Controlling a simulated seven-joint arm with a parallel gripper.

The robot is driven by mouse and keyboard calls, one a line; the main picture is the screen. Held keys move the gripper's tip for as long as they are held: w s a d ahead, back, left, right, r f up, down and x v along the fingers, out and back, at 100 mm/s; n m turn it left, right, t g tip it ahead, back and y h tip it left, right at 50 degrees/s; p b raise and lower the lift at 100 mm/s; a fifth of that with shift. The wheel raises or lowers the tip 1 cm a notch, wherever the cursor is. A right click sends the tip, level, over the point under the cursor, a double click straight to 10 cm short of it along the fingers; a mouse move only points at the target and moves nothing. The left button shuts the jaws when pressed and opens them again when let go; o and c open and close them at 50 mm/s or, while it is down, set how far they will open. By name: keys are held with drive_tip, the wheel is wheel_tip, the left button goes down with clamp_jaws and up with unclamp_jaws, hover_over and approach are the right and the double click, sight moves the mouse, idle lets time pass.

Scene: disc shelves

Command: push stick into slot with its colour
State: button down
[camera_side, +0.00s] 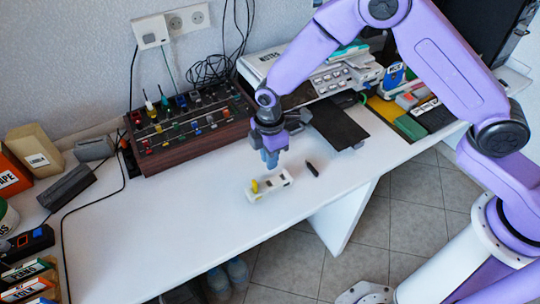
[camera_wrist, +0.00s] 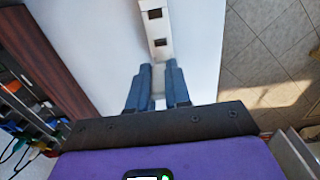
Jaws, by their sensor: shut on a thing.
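A white slotted block (camera_side: 283,179) lies on the white table. Two dark square slots show on it in the wrist view (camera_wrist: 167,22). A yellow stick (camera_side: 254,186) stands up at its left end in the side view; I cannot see it in the wrist view. A black stick (camera_side: 312,169) lies loose on the table to the right of the block. My gripper (camera_side: 270,164) points down above the block. In the wrist view its blue fingers (camera_wrist: 158,78) are shut on a pale grey piece (camera_wrist: 158,88), whose lower end and exact shape are unclear.
A brown mixer panel (camera_side: 190,138) with coloured knobs stands behind on the left. A grey keyboard device (camera_side: 330,78) and a dark plate (camera_side: 340,126) are at the back right. The table (camera_side: 170,235) is clear to the left and in front of the block.

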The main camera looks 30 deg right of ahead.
drive_tip(key=shift+f, duration=2.85)
drive_tip(key=shift+f, duration=1.4)
drive_tip(key=c, duration=1)
unclamp_jaws()
wheel_tip(320, 180, up, 17)
drive_tip(key=shift+f, duration=0.1)
drive_tip(key=shift+r, duration=0.35)
